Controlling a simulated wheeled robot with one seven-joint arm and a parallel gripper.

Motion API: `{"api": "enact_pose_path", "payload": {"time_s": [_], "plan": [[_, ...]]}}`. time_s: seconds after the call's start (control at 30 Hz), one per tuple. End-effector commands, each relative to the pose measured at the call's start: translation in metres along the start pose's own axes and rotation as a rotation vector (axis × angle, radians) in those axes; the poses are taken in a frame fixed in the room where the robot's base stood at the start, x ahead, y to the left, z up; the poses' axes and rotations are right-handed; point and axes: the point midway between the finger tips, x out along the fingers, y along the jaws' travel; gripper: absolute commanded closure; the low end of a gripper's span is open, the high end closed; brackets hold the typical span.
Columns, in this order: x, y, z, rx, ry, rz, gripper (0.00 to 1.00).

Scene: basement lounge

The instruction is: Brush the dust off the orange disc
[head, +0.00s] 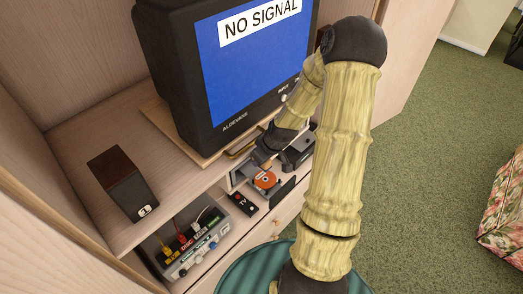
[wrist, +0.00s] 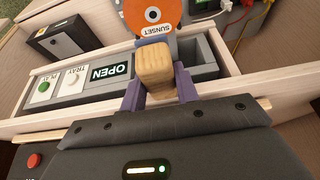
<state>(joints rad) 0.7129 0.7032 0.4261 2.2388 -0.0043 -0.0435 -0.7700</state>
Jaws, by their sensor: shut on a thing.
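The orange disc (head: 265,180) lies at the grey player in the open shelf below the television. In the wrist view the disc (wrist: 152,14) is at the top edge, partly cut off, with a dark centre hole and a "SUNSET" label. My gripper (wrist: 158,88) is shut on a pale wooden block (wrist: 155,68), which looks like the handle of a brush. In the head view my gripper (head: 262,160) is just above the disc, partly hidden. Dust is too small to make out.
The player's front panel (wrist: 110,72) has PLAY and TRAY buttons and an OPEN sign. The television (head: 240,70) stands close above. A remote (head: 244,203), a grey box with coloured plugs (head: 190,240) and a dark speaker (head: 122,183) are to the left.

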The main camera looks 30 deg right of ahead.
Motion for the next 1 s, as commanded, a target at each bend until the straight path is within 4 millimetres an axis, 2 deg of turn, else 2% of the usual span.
{"api": "enact_pose_path", "payload": {"time_s": [0.03,0.2,1.0], "plan": [[-0.0072,-0.0022,-0.0047,-0.006,0.001,-0.002,0.91],[-0.0148,-0.006,-0.0102,-0.013,0.0,-0.006,0.91],[-0.0153,-0.0054,-0.01,-0.011,0.0,-0.005,0.91]]}}
